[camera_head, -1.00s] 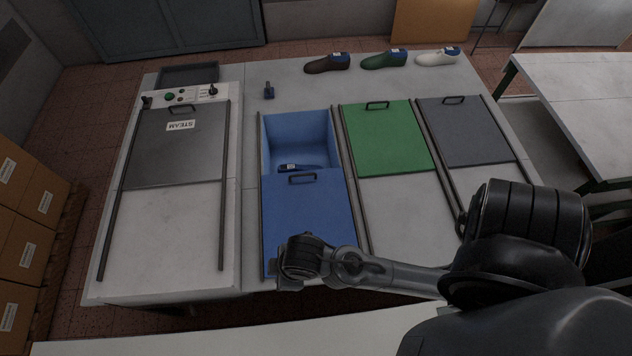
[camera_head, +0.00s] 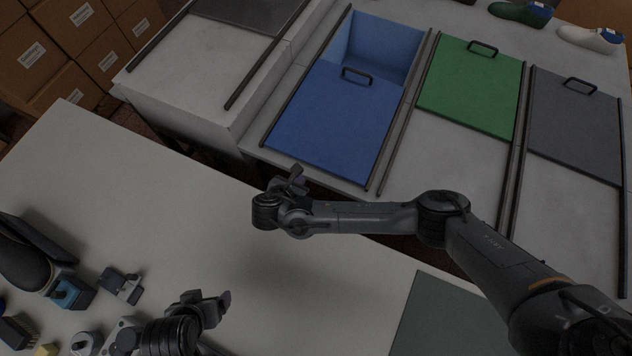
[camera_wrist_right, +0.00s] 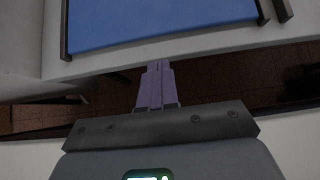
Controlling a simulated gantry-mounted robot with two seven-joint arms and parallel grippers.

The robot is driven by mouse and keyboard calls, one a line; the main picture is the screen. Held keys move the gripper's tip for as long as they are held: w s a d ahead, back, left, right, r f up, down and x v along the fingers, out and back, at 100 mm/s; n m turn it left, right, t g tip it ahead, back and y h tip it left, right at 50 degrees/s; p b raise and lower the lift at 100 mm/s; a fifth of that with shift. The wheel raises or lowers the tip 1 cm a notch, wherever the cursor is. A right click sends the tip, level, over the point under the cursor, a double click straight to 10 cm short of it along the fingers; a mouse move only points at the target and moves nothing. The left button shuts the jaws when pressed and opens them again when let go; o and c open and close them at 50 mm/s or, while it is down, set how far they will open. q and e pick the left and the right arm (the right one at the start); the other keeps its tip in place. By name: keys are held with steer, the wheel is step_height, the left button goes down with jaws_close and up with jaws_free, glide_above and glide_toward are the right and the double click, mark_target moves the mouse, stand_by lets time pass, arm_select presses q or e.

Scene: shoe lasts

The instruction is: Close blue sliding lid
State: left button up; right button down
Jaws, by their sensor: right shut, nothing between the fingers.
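The blue sliding lid (camera_head: 332,115) covers the near part of a blue bin, and its black handle (camera_head: 357,76) stands near the lid's far edge. Beyond the handle the blue bin (camera_head: 385,42) is open. My right gripper (camera_head: 293,181) is off the near edge of the bench, short of the lid and apart from it. In the right wrist view its fingers (camera_wrist_right: 157,84) are together and empty, with the lid's near end (camera_wrist_right: 160,22) ahead of them. My left gripper (camera_head: 216,306) is low over the near white table; its finger gap is unclear.
A green lid (camera_head: 472,85) and a grey lid (camera_head: 575,125) lie to the right between dark rails. A gap separates the bench from the near white table (camera_head: 100,165). Tools and a dark shoe form (camera_head: 25,262) lie at the lower left. Shoes stand at the far right.

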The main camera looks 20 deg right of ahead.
arm_select(q)
steer(key=shift+w+a+f+b, duration=0.15)
steer(key=shift+a+f+b, duration=0.05)
steer(key=shift+f+b, duration=0.35)
arm_select(e)
glide_toward(314, 166)
steer(key=x, duration=0.4)
steer(key=shift+f, duration=0.1)
arm_select(q)
steer(key=shift+d+f, duration=0.1)
steer(key=shift+f, duration=0.05)
arm_select(e)
steer(key=shift+x, duration=0.85)
steer(key=shift+w+d, duration=0.1)
